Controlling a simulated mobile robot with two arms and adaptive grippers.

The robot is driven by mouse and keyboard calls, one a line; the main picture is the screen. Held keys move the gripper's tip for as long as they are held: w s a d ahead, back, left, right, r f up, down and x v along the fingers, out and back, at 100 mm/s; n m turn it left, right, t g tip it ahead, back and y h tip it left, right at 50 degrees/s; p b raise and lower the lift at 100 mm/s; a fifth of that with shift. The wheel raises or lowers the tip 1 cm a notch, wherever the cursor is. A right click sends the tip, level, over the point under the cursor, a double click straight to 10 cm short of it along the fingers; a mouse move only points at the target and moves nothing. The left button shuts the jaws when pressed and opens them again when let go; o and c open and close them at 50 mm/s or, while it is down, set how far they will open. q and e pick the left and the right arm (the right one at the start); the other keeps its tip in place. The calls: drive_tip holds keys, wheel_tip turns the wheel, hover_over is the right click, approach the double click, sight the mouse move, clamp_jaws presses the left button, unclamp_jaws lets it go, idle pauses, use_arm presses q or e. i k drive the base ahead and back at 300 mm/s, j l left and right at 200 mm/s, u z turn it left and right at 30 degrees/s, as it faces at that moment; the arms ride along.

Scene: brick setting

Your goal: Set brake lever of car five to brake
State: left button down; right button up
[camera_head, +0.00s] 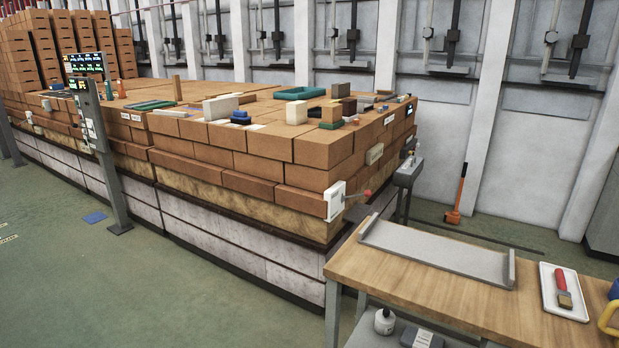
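A long brick-covered car (233,157) runs from the left to the centre. A white plate (335,201) sits on its near right corner, and a small lever with a red knob (367,193) sticks out to the right beside it. I cannot read a car number or any brake marking, so I cannot tell whether this is the brake lever of car five. A grey box on a post (408,173) stands just right of the corner. Neither of my grippers is in view.
A wooden table (360,262) with a grey tray (440,252) and a red-handled brush (563,290) fills the lower right. A post with a screen (90,110) stands at left. An orange-handled tool (458,195) leans behind. The green floor at lower left is mostly clear.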

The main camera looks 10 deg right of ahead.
sight(366, 193)
drive_tip(key=i+j+z, duration=0.2)
drive_tip(key=i+z, duration=0.2)
drive_tip(key=i+j+z, duration=0.3)
drive_tip(key=z, duration=0.15)
drive_tip(key=i+j+z, duration=0.8)
drive_tip(key=j, duration=0.25)
drive_tip(key=k+l, duration=0.05)
drive_tip(key=k, duration=0.05)
